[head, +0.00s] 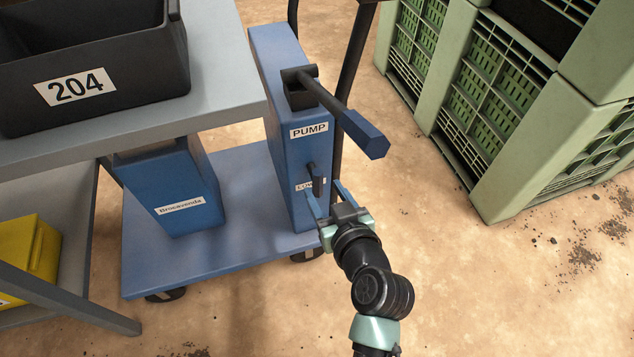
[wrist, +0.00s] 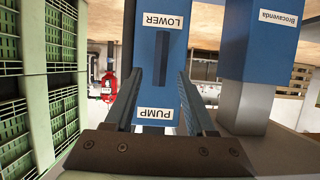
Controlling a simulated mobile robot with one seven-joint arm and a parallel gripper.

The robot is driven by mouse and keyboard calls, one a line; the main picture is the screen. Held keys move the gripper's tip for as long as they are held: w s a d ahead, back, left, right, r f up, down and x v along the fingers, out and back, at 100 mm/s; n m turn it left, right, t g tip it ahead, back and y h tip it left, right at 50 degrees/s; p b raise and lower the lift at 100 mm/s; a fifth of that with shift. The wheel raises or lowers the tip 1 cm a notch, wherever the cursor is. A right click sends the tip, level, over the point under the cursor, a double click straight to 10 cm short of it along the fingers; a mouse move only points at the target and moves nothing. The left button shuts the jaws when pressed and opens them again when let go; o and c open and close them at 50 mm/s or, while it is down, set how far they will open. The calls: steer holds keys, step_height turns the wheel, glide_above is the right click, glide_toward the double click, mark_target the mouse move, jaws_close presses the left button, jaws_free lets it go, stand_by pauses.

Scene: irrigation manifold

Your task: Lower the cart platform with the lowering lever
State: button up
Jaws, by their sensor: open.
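The blue cart (head: 240,235) has an upright blue pump post (head: 285,120) labelled PUMP and LOWER. The dark lowering lever (head: 311,173) sticks out of the post's face by the LOWER label, which is partly hidden. In the wrist view, the lever (wrist: 163,60) stands between the two labels, which appear upside down. My gripper (head: 326,194) is open in front of the post; in the wrist view its fingers lie on either side of the lever's line. I cannot tell whether they reach around it. The grey platform (head: 225,105) sits high above the cart base on the blue Brocavenda column (head: 170,185).
A black bin (head: 110,95) marked 204 rests on the platform. The pump handle (head: 350,120) juts out above my gripper. Green crates (head: 520,190) stand at the right. A yellow bin (head: 25,255) sits at the left on a grey frame. Floor at the lower right is clear.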

mark_target(319, 183)
steer(key=b+x, duration=0.1)
steer(key=x, duration=0.4)
steer(key=shift+b, duration=0.35)
jaws_close()
